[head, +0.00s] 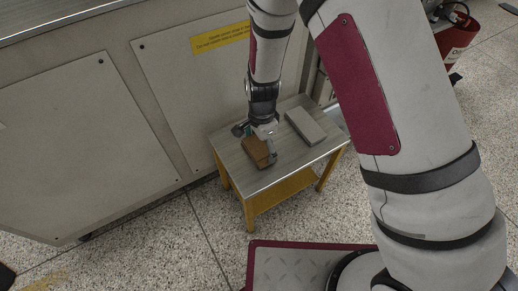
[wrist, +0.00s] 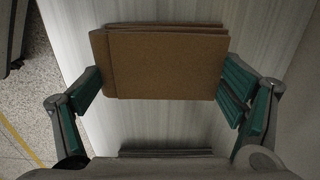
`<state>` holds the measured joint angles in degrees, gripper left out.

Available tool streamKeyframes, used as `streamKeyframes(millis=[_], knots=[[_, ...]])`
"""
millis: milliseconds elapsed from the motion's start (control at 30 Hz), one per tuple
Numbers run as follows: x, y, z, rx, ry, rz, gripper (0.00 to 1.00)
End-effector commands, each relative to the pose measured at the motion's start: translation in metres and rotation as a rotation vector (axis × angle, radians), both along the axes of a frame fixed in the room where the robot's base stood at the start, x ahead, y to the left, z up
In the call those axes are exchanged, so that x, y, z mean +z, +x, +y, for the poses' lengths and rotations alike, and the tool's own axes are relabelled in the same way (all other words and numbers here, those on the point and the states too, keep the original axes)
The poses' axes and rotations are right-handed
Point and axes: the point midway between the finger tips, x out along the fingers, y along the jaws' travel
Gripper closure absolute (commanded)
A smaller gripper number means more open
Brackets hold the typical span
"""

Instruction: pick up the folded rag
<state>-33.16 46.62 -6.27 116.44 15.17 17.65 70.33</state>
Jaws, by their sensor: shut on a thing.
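The folded rag (head: 256,152), a brown flat piece with layered edges, is at the near left part of the small table. In the wrist view the rag (wrist: 165,65) spans the space between the green finger pads. My gripper (head: 264,136) is over it, pointing down. In the wrist view my gripper (wrist: 163,90) is shut on the rag, with one finger at its left edge and one at its right edge. The rag's underside is hidden, so I cannot tell if it touches the tabletop.
The small table (head: 226,148) has a grey top and yellow legs. A grey flat block (head: 305,126) lies to the right of the rag. A large grey cabinet (head: 80,140) stands behind and left. A red container (head: 457,40) is at the upper right. Speckled floor lies around.

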Motion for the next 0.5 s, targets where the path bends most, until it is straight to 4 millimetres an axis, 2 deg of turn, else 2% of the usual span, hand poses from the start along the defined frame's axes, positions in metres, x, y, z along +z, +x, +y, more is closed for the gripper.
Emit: streamKeyframes(millis=[267, 500], knots=[[0.002, 0.000, 0.000, 0.000, -0.001, 0.001, 0.42], [0.022, 0.000, 0.000, 0.001, 0.000, 0.000, 0.42]])
